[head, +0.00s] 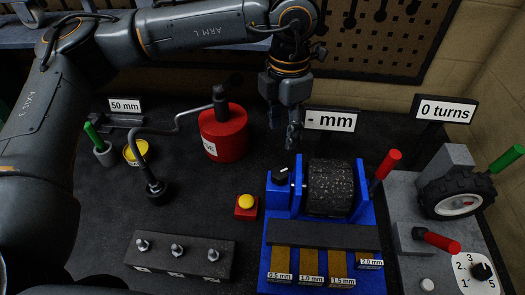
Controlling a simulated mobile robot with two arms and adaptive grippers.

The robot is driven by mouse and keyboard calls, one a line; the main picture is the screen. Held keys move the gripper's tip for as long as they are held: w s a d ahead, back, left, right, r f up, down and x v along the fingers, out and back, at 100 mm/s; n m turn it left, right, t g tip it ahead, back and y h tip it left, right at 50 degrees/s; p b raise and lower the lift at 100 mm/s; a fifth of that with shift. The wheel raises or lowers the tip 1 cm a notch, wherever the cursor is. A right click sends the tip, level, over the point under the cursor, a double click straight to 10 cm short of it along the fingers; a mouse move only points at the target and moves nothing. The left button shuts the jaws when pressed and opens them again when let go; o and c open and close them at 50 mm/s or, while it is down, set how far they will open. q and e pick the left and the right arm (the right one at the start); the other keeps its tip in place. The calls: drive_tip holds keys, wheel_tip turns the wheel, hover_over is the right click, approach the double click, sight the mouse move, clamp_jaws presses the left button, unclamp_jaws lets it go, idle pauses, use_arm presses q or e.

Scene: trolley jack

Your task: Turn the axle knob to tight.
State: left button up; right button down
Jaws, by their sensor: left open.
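A small black knob (281,176) with a white mark sits on the left side of the blue stand (269,215); it appears to be the axle knob. A dark, rough roller (331,187) is mounted between the stand's uprights, beside the knob. My left gripper (287,134) points down above and behind the knob, apart from it. It is open, with nothing seen between its fingers. I cannot read any tight marking at the knob. My right gripper is not in view.
A "- mm" sign (330,120) stands close right of my gripper. A yellow button (246,202) is left of the stand. A wheel (455,196), red levers and a numbered dial (482,271) are right.

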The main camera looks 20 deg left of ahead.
use_arm(q)
drive_tip(key=p, duration=0.3)
approach(280, 172)
drive_tip(key=shift+s+f, duration=0.15)
drive_tip(key=shift+s, duration=0.05)
drive_tip(key=f+p, duration=0.1)
drive_tip(key=f, duration=0.2)
drive_tip(key=f+p, duration=0.1)
drive_tip(key=f, duration=0.3)
drive_tip(key=shift+w+f, duration=0.2)
drive_tip(key=shift+f, duration=0.7)
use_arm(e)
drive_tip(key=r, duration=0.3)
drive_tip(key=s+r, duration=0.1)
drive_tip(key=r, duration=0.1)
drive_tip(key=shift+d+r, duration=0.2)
use_arm(q)
drive_tip(key=c, duration=0.9)
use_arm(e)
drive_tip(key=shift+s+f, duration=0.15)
